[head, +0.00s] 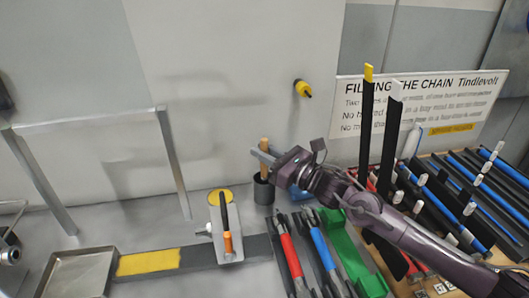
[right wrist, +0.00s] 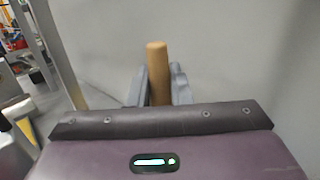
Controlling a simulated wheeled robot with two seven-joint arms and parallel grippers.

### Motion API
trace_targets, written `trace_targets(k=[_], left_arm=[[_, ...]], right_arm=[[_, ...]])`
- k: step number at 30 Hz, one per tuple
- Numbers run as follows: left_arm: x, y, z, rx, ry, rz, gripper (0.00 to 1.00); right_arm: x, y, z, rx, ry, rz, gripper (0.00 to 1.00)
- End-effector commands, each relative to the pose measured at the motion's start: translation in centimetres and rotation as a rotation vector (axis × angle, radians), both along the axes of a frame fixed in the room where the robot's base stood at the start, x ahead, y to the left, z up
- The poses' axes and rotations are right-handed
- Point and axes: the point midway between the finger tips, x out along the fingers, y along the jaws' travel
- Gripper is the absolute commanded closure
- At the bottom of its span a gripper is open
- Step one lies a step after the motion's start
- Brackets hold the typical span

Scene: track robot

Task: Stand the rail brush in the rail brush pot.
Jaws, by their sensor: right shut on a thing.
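The rail brush shows as an upright light wooden handle (head: 264,146), which also shows in the right wrist view (right wrist: 157,72). My right gripper (head: 262,158) is shut on this handle, with the top of the handle standing above the fingers. The rail brush pot (head: 263,190) is a dark grey cylinder directly below the gripper. The handle runs down to the pot's mouth in the head view. The brush's lower end is hidden, and I cannot tell how deep it sits in the pot. My left gripper is not in view.
A grey bracket (head: 225,215) with an orange-handled tool stands left of the pot. Red- and blue-handled tools (head: 288,262) and a green tray (head: 352,262) lie to the right. A metal tray (head: 72,284) is at lower left. A wall sign (head: 425,108) is behind my right arm.

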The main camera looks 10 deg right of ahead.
Motion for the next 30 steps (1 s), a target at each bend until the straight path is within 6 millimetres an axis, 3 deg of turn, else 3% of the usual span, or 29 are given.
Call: trace_targets(k=[11, 12, 17, 26, 30], left_arm=[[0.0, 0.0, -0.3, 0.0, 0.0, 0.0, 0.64], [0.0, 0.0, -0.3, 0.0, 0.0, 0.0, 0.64], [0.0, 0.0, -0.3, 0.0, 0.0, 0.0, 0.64], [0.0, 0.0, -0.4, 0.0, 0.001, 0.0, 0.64], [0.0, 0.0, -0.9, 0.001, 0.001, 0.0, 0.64]], right_arm=[[0.0, 0.0, -0.2, 0.0, -0.001, 0.0, 1.0], [0.0, 0.0, -0.2, 0.0, -0.001, 0.0, 0.78], [0.0, 0.0, -0.3, 0.0, -0.001, 0.0, 0.57], [-0.1, -0.1, -0.4, -0.001, 0.0, -0.001, 0.56], [-1.1, -1.1, -0.8, -0.004, 0.002, -0.002, 0.56]])
